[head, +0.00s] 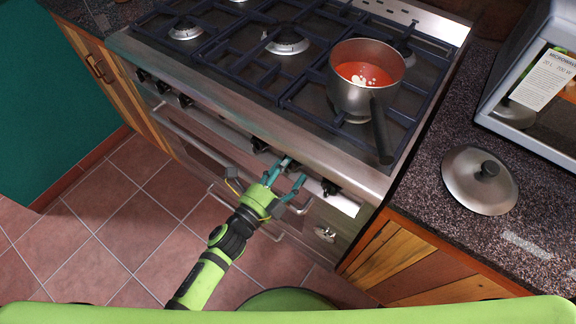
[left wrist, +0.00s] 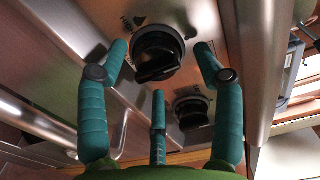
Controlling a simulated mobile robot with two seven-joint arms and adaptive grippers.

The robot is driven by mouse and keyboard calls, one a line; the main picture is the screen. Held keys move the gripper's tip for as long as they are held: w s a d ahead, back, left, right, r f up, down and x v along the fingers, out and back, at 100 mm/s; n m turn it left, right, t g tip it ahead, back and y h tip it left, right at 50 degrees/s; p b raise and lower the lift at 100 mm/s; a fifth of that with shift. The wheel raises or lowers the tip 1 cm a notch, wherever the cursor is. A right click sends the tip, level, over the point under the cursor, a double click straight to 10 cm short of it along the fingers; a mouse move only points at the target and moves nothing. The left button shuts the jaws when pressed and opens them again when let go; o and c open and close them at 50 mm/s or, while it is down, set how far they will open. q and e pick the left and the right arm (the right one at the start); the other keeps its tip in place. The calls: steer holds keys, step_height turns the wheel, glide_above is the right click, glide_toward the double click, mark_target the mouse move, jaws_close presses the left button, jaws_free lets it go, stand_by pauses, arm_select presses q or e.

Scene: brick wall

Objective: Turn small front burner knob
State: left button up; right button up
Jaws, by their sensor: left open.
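My left gripper (head: 291,171) is in front of the stove's knob panel, toward its right end. In the left wrist view a round black knob (left wrist: 157,54) with a raised grip bar lies between the two upper teal fingers, which are open on either side of it. I cannot tell whether they touch it. The third finger (left wrist: 158,118) is lower. A second black knob (left wrist: 193,111) shows below and to the right. In the head view one knob (head: 330,188) sits right of the gripper and another (head: 259,145) left of it. My right gripper is out of view.
A lid (head: 470,190) and a microwave (head: 535,90) are on the right counter. Oven handles are below the panel. The tiled floor at left is clear.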

arm_select(q)
steer(key=shift+w+d, duration=0.1)
steer(key=shift+w, duration=0.2)
steer(key=c, duration=1.1)
steer(key=shift+c, duration=0.2)
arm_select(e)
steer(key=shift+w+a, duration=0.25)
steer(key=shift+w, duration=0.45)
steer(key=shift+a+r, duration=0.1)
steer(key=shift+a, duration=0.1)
